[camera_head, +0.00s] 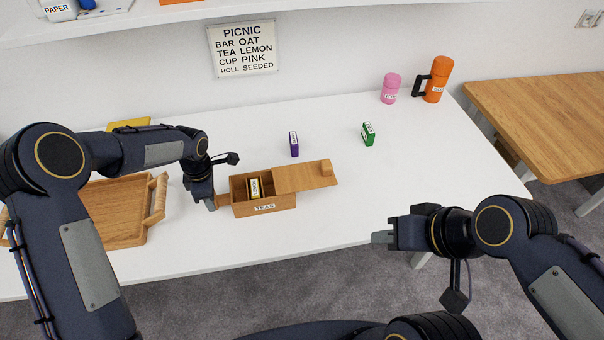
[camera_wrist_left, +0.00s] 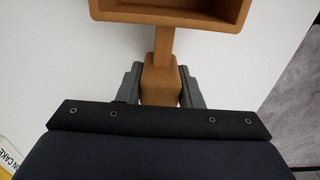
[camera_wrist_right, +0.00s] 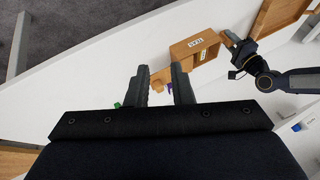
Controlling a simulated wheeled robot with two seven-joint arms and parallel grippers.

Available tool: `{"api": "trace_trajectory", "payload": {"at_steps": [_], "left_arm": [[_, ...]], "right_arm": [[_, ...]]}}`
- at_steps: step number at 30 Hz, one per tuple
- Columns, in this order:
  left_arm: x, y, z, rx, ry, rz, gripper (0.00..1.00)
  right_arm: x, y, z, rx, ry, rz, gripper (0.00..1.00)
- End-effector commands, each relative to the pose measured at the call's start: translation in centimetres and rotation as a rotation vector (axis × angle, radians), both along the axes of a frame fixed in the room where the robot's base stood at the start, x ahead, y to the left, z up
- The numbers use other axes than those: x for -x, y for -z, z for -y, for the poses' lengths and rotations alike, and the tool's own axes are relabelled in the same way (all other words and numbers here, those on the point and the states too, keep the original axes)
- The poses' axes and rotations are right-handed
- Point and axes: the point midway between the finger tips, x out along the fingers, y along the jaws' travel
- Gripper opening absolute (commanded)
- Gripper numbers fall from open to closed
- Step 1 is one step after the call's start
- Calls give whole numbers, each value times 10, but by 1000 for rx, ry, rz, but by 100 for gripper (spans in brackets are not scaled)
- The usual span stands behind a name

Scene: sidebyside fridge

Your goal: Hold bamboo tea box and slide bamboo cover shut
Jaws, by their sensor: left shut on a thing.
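The bamboo tea box (camera_head: 240,209), labelled TEAS, stands on the white table, with its left compartment open. My left gripper (camera_head: 213,202) is shut on the box's side handle, which shows between the fingers in the left wrist view (camera_wrist_left: 160,82). My right gripper (camera_head: 384,237) is open and empty, right of the box near the table's front edge. The tea box also shows in the right wrist view (camera_wrist_right: 193,62).
A purple packet (camera_head: 294,144) and a green packet (camera_head: 368,134) stand behind the box. A pink cup (camera_head: 390,88) and an orange flask (camera_head: 437,80) stand at the back right. A wooden tray (camera_head: 115,210) lies left. The table right of the cover is clear.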

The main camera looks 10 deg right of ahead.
Motion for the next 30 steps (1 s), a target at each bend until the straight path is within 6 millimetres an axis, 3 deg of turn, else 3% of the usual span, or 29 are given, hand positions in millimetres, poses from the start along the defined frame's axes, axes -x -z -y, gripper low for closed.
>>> {"api": "trace_trajectory", "payload": {"at_steps": [5,11,16,23,30], "left_arm": [[0,-1,0,1,0,1,0],[0,-1,0,1,0,1,0],[0,-1,0,1,0,1,0],[0,0,0,1,0,1,0],[0,0,0,1,0,1,0]], "right_arm": [[-24,-9,2,-74,14,-113,0],[-76,-15,4,-234,37,-284,0],[-126,-7,10,-398,57,-406,0],[-193,25,26,-657,90,-534,0],[-252,79,52,-948,133,-601,0]]}}
